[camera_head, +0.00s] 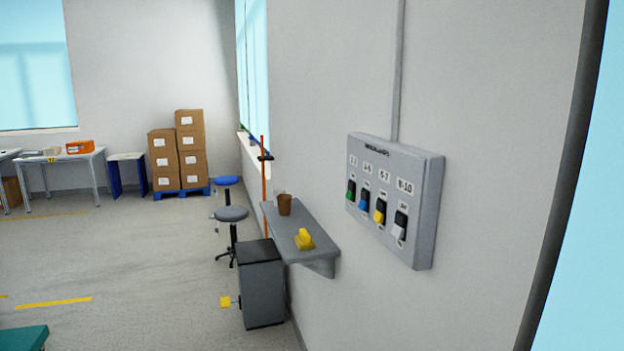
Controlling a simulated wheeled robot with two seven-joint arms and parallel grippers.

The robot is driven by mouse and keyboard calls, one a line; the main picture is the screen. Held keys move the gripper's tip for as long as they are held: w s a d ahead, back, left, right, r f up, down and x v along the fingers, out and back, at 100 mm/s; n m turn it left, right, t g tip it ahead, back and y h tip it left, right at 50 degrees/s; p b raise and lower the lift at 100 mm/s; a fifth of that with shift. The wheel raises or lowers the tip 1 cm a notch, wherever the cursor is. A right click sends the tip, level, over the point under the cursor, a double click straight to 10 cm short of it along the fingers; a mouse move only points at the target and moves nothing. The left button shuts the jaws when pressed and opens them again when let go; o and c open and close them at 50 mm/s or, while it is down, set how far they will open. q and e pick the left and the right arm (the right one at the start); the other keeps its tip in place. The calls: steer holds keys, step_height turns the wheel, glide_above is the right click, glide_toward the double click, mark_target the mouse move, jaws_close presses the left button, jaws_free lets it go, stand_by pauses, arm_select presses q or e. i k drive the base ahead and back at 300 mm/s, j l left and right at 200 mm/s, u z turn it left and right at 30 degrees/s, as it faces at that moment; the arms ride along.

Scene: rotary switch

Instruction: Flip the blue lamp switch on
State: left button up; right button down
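A grey switch box (432,215) is mounted on the wall to the right of centre. It carries a row of rocker switches in green, blue, yellow and white, each with a small label above. The blue switch (364,201) is second from the left, between the green switch (351,192) and the yellow switch (380,211). The white switch (400,226) is at the right end. The switches' on or off positions are too small to tell. Neither of my grippers shows in the head view.
A grey wall shelf (284,236) holds a brown cup (285,204) and a yellow object (304,239). Stacked cartons (178,157) are at the back. The floor at left is mostly clear.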

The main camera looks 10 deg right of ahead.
mark_target(363, 204)
steer(key=i+u, duration=0.1)
steer(key=i, duration=0.8)
